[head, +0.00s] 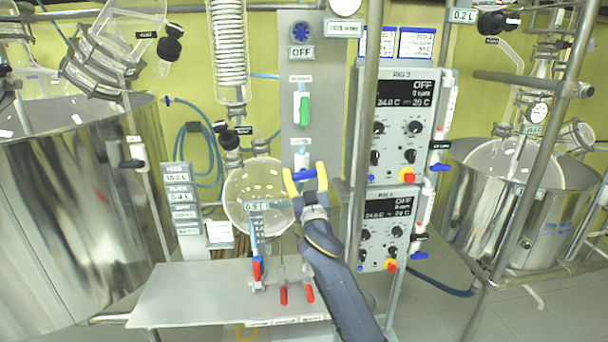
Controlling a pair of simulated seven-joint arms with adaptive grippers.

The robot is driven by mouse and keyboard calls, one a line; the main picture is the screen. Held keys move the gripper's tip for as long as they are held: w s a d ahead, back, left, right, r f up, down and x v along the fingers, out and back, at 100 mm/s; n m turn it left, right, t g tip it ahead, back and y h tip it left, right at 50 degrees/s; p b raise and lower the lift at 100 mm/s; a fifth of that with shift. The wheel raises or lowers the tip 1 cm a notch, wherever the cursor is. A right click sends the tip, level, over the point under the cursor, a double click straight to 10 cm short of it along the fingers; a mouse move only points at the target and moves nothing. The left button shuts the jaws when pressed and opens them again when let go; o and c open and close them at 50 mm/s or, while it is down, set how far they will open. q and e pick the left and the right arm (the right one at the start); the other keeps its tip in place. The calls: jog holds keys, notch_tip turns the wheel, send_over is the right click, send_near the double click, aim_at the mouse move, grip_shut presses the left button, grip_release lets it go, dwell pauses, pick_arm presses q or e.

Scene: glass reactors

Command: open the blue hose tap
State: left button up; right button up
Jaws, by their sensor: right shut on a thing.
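The blue hose tap (304,174) is a small blue handle on the lower part of the grey upright panel (299,135). It lies roughly crosswise, slightly tilted. My right gripper (306,178) reaches up from below with its yellow fingers on either side of the blue handle, shut on it. The gripper body hides what is below the handle. A green tap handle (304,110) stands upright on the same panel above the blue one. My left gripper is not in view.
A round glass flask (250,190) hangs just left of my right gripper. A metal post (362,150) and control boxes (405,110) stand close on the right. A steel table (190,295) with red-handled valves is below. Large steel vessels (70,210) flank the scene.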

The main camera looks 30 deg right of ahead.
jog(key=n+y, duration=0.1)
jog(key=n, duration=0.2)
jog(key=n+y, duration=0.2)
jog(key=n, duration=0.1)
jog(key=shift+n+y, duration=0.3)
jog(key=shift+n, duration=0.1)
jog(key=n+y, duration=0.1)
jog(key=n, duration=0.3)
jog(key=shift+a+n+g+y, duration=0.1)
jog(key=shift+n+g+y, duration=0.2)
jog(key=shift+g+y, duration=0.1)
jog(key=n+g+y, duration=0.1)
jog(key=n, duration=0.3)
jog(key=shift+w+f+n, duration=0.1)
jog(key=shift+n, duration=0.3)
jog(key=shift+a+f+n+g+y, duration=0.1)
jog(key=shift+n+g+y, duration=0.2)
jog(key=shift+n+g, duration=0.8)
jog(key=shift+n+t, duration=0.3)
jog(key=shift+n, duration=0.3)
jog(key=o, duration=1.2)
jog(key=shift+s+d+f, duration=0.1)
jog(key=shift+s+d, duration=0.1)
jog(key=shift+s, duration=2.8)
jog(key=shift+s+d+f, duration=0.1)
jog(key=shift+s+d, duration=0.05)
jog(key=shift+s, duration=2.85)
